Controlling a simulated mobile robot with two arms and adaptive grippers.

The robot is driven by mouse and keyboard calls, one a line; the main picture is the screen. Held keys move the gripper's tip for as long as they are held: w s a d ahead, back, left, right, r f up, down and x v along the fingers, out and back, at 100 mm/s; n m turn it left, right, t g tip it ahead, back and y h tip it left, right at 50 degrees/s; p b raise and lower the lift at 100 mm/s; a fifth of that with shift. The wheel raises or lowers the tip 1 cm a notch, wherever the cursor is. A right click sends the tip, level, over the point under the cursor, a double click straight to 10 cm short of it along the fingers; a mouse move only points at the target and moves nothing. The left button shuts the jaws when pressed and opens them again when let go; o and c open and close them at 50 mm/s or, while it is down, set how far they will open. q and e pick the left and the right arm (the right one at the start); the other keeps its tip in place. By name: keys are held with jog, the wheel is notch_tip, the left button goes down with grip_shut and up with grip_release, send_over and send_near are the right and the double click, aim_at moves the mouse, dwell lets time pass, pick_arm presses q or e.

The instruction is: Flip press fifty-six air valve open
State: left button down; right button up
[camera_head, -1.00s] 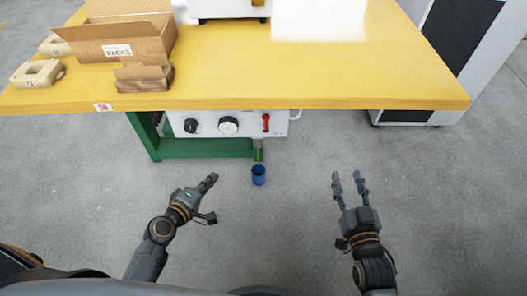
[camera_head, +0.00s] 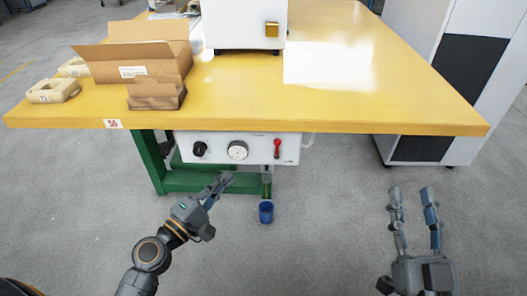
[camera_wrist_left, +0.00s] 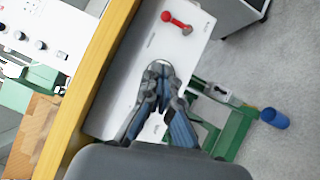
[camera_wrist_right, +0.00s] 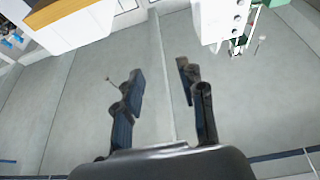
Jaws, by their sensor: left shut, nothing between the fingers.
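The red valve lever (camera_head: 277,149) is on the right part of the white panel (camera_head: 216,159) under the yellow table's front edge. It stands roughly upright in the head view and also shows at the top of the left wrist view (camera_wrist_left: 177,22). A round gauge (camera_head: 237,150) and a black knob (camera_head: 199,149) sit to its left. My left gripper (camera_head: 227,181) is shut and empty, below and left of the lever, apart from it. It also shows in the left wrist view (camera_wrist_left: 160,72). My right gripper (camera_head: 411,192) is open and empty, to the right, over the floor.
A blue cup (camera_head: 266,213) hangs or stands below the panel near the green table frame (camera_head: 195,181). The yellow table (camera_head: 400,109) overhangs the panel and carries a cardboard box (camera_head: 130,71). A label reading 56 (camera_head: 113,124) is on its edge. A white cabinet (camera_head: 464,80) stands at right.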

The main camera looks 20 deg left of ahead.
aim_at(277, 149)
pick_arm(q)
jog(key=p+x, duration=0.3)
jog(key=x, duration=0.7)
jog(key=shift+w+d+r, duration=0.1)
jog(key=shift+r, duration=0.1)
jog(key=d, duration=0.1)
jog(key=w+d+p, duration=0.1)
jog(key=d, duration=0.1)
jog(key=shift+w+d+r, duration=0.15)
jog(key=shift+w, duration=0.05)
pick_arm(e)
jog(key=s+d+f+g+h, duration=0.1)
jog(key=f+g, duration=0.4)
jog(key=f, duration=0.3)
jog(key=s+d+f+g+h, duration=0.2)
jog(key=f+g, duration=0.3)
jog(key=f, duration=0.3)
jog(key=shift+f+h, duration=0.15)
jog(key=shift+h, duration=0.15)
jog(key=shift+d, duration=0.15)
